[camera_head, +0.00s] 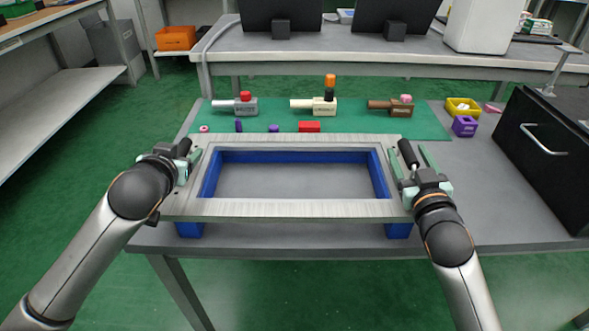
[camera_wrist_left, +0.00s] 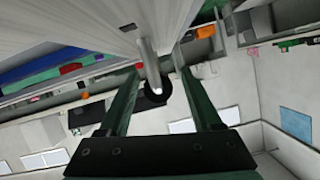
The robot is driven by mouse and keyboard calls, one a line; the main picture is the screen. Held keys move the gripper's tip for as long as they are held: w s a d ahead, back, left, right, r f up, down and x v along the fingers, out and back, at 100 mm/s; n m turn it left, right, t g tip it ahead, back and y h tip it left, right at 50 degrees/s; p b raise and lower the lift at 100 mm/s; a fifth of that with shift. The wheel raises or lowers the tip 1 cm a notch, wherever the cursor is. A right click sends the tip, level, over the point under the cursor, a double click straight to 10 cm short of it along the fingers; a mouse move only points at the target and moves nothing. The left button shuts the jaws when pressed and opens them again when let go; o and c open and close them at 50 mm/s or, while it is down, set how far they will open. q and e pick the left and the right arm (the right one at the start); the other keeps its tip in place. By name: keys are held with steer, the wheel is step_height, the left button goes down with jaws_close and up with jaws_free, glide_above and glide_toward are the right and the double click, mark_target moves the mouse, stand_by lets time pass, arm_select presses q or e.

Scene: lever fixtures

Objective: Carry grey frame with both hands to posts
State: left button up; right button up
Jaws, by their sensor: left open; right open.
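The grey frame (camera_head: 300,208) is a large rectangle with a blue inner edge, lying level above the near part of the table. Blue blocks, perhaps the posts, show under its near left corner (camera_head: 189,230) and near right corner (camera_head: 399,231). My left gripper (camera_head: 187,162) is open at the frame's left end, by a black handle (camera_head: 184,147). In the left wrist view the handle (camera_wrist_left: 155,92) and its metal stem lie between the open fingers (camera_wrist_left: 157,68), beside the frame (camera_wrist_left: 90,22). My right gripper (camera_head: 408,155) is open, with its fingers on either side of the right black handle (camera_head: 407,152).
Behind the frame, a green mat (camera_head: 350,118) bears several lever fixtures, a red block (camera_head: 309,127) and small purple pieces. Yellow (camera_head: 463,106) and purple (camera_head: 464,126) bins stand at the right, near a black drawer cabinet (camera_head: 545,150). Bare table lies right of the frame.

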arm_select(q)
steer(key=shift+w, duration=0.2)
arm_select(e)
steer(key=shift+w, duration=0.2)
arm_select(q)
jaws_close()
arm_select(e)
jaws_close()
arm_select(q)
steer(key=shift+f, duration=0.1)
stand_by(0.8)
steer(key=shift+r, duration=0.3)
arm_select(e)
steer(key=shift+r, duration=0.3)
